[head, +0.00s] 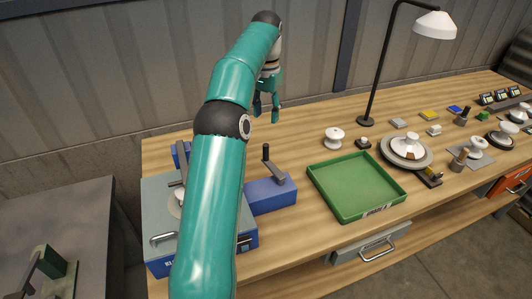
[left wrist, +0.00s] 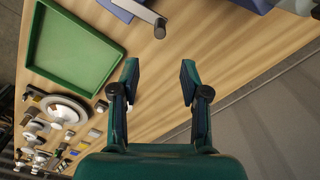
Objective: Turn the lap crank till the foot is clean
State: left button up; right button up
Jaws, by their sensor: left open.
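The lap machine (head: 160,215) is a grey-topped blue box at the front left of the bench, partly hidden behind my left arm. A blue block (head: 272,195) beside it carries the crank (head: 275,170), a grey arm with an upright dark handle. The crank also shows at the top of the left wrist view (left wrist: 140,11), beyond the fingertips. A pale piece (head: 174,207) on the machine is mostly hidden by my arm, so I cannot tell the foot's state. My left gripper (head: 266,108) is open and empty above the bench, behind and apart from the crank; its spread fingers show in the left wrist view (left wrist: 159,75).
A green tray (head: 357,188) lies right of the crank block. A black lamp (head: 374,75) stands behind it. White insulator pieces, a round turntable (head: 405,155) and small blocks crowd the right side. Bare wood lies between the gripper and the tray.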

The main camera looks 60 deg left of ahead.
pick_arm(q)
jog(key=b, duration=0.2)
send_over(266, 152)
jog(key=f, duration=0.5)
jog(key=a+f, duration=0.1)
jog(key=f, duration=0.1)
jog(key=shift+w+f, duration=0.2)
jog(key=shift+w, duration=0.05)
notch_tip(266, 152, down, 8)
jog(key=shift+r, duration=0.25)
grip_shut()
